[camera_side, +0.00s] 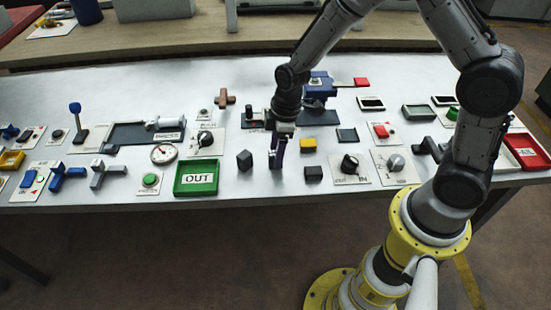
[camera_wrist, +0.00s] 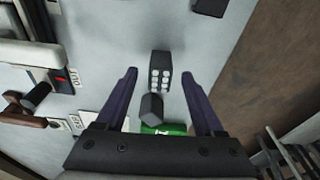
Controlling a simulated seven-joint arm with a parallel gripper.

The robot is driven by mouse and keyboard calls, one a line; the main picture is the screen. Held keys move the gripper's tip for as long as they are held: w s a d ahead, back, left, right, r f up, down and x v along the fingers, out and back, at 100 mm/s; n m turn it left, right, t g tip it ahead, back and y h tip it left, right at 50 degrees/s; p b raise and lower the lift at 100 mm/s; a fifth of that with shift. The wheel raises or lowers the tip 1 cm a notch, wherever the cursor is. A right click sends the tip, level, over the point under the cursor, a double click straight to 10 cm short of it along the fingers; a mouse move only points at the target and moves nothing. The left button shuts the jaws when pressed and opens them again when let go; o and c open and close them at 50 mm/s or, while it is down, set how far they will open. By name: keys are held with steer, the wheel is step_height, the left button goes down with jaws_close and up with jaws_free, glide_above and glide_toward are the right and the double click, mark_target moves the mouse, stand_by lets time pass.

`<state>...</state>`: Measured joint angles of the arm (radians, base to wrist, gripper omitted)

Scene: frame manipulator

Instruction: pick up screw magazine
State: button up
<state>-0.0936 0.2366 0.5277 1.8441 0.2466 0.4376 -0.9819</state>
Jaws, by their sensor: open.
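A black block with rows of white round dots (camera_wrist: 160,76), which I take to be the screw magazine, lies in the wrist view between the fingertips. My gripper (camera_wrist: 160,73) is open, one dark purple finger on each side of the block, with a visible gap on both sides. In the side view my gripper (camera_side: 277,164) points down close over the table, right of a dark faceted block (camera_side: 245,160). There the fingers mostly hide the dotted block. I cannot tell how far down its sides the fingertips reach.
The dark faceted block also shows in the wrist view (camera_wrist: 152,107), close to the dotted block. A green OUT tray (camera_side: 196,178) is left of it. A yellow block (camera_side: 308,145) and a black block (camera_side: 313,173) are to the right. Panels and knobs crowd the table.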

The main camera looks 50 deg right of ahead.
steer(key=shift+w+a+f, duration=0.1)
steer(key=shift+f, duration=0.45)
jaws_close()
